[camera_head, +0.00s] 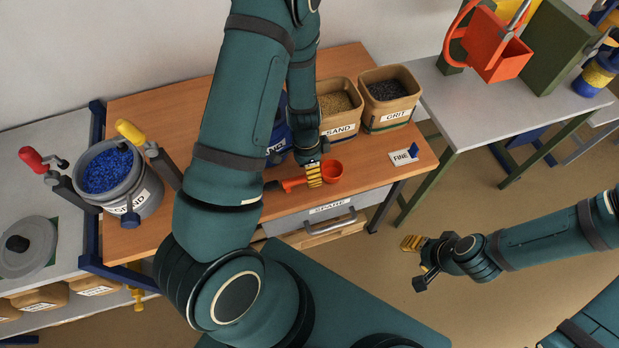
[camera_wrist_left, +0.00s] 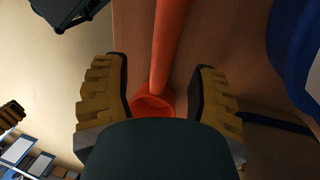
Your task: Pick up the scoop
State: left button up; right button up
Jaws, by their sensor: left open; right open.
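The orange scoop lies near the front right edge of the wooden table, its round cup (camera_head: 333,172) to the right and its handle (camera_head: 290,184) to the left. My left gripper (camera_head: 314,174) is down over it where handle and cup meet. In the left wrist view the open left gripper (camera_wrist_left: 158,95) has one yellow-padded finger on each side of the scoop (camera_wrist_left: 168,45), with visible gaps. The near part of the cup is hidden behind a dark part in that view. My right gripper (camera_head: 415,259) is open and empty, away from the table over the floor.
A sand bin (camera_head: 338,104) and a grit bin (camera_head: 388,97) stand behind the scoop. A blue container (camera_head: 279,135), partly hidden by my left arm, is close to the left gripper. A "FINE" card (camera_head: 404,157) lies to the right. A grey pot of blue granules (camera_head: 108,172) stands left.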

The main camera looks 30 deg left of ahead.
pick_arm(q)
notch_tip(320, 180, down, 2)
jog(key=shift+s+d+f, duration=0.15)
jog(key=shift+f, duration=0.1)
grip_shut()
jog(key=shift+r, duration=0.15)
notch_tip(320, 180, up, 10)
jog(key=shift+f+p, duration=0.1)
jog(key=shift+p, duration=1.1)
